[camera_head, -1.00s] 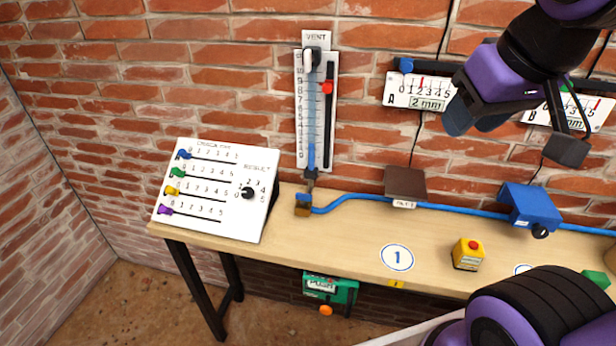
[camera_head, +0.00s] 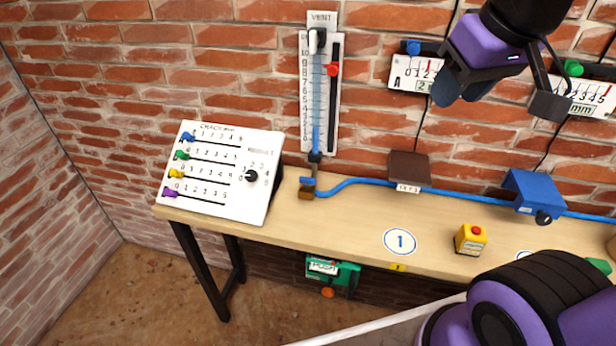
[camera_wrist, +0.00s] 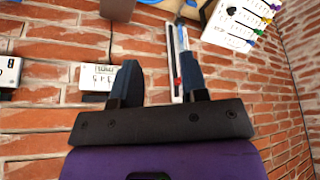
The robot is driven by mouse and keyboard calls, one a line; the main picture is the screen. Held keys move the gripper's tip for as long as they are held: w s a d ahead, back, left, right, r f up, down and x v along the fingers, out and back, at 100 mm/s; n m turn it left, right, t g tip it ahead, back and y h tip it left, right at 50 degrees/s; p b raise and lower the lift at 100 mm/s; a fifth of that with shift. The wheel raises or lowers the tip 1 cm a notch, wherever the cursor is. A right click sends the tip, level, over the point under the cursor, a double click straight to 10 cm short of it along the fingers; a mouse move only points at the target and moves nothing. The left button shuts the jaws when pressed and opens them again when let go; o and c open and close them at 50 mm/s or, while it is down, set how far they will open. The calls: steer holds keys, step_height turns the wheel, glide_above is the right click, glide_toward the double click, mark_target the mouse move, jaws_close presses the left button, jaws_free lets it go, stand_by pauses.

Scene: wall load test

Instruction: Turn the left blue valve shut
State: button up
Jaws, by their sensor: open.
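The left blue valve (camera_head: 307,181) is a small blue handle on a brass body. It sits at the left end of the blue pipe, just under the vent gauge (camera_head: 305,105), at the back of the bench. At this size I cannot tell its exact handle angle. My gripper (camera_head: 460,97) is open and empty, in front of the wall, above and to the right of the valve and well apart from it. In the wrist view my gripper's two dark fingers (camera_wrist: 158,72) are spread with brick wall behind them. The vent gauge (camera_wrist: 174,50) shows beside the right finger there.
The wooden bench (camera_head: 340,225) holds a white slider panel (camera_head: 222,170), a brown box (camera_head: 408,168), a blue box (camera_head: 533,190) and a yellow button box (camera_head: 470,239). Scales A (camera_head: 408,72) and B (camera_head: 588,97) hang on the wall. A green box (camera_head: 330,270) hangs under the bench front.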

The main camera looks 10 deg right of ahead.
steer(key=w+a+f+n+g, duration=0.1)
steer(key=w+f+n, duration=0.1)
steer(key=w, duration=0.4)
steer(key=w+a+f+n+g, duration=0.1)
steer(key=w+a+n, duration=0.1)
steer(key=w, duration=0.4)
steer(key=n+g, duration=0.3)
steer(key=n, duration=0.4)
glide_above(308, 178)
step_height(308, 178, down, 25)
step_height(308, 178, down, 10)
steer(key=shift+f, duration=0.15)
steer(key=shift+c, duration=0.4)
jaws_close()
